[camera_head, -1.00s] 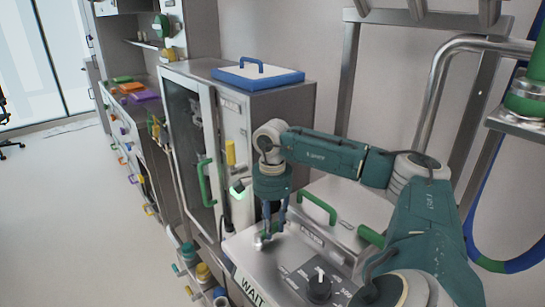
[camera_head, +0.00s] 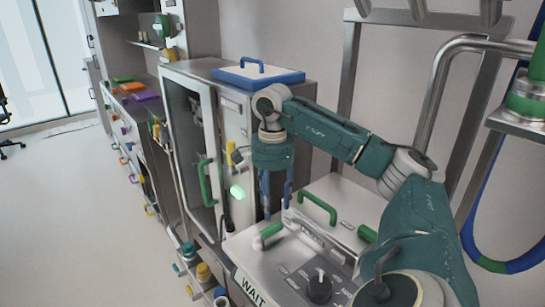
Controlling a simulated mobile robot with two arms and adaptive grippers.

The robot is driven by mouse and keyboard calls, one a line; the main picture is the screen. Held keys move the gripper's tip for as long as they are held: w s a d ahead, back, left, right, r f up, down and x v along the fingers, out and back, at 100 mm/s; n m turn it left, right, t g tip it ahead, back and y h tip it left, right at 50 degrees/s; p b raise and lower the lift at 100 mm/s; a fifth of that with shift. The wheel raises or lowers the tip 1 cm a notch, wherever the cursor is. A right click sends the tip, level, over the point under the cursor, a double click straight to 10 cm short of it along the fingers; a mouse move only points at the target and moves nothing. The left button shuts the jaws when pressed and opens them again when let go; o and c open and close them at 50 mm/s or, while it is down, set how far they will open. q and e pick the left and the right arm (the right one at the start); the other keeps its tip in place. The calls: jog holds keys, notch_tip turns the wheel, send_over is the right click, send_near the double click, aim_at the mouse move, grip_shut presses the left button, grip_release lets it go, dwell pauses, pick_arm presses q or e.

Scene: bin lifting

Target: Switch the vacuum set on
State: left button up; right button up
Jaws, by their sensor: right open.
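The metal unit with a control panel (camera_head: 262,262), which looks like the vacuum set, stands at the lower middle. It has a black knob (camera_head: 319,288) with a pale pointer. A green-capped lever (camera_head: 270,230) sits near the panel's left back edge, tilted to the right. My right gripper (camera_head: 276,203) points down just above and behind this lever. Its two blue fingers are apart with nothing between them, and appear clear of the lever. Part of the panel at right is hidden by my right arm. My left gripper is out of view.
Green handles (camera_head: 318,208) rise from the unit's back part. A tall cabinet (camera_head: 235,110) with a blue-rimmed tray lid (camera_head: 258,77) on top stands behind at left. A green glow (camera_head: 237,192) shows beside the gripper.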

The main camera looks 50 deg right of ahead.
jog(key=shift+r, duration=1.9)
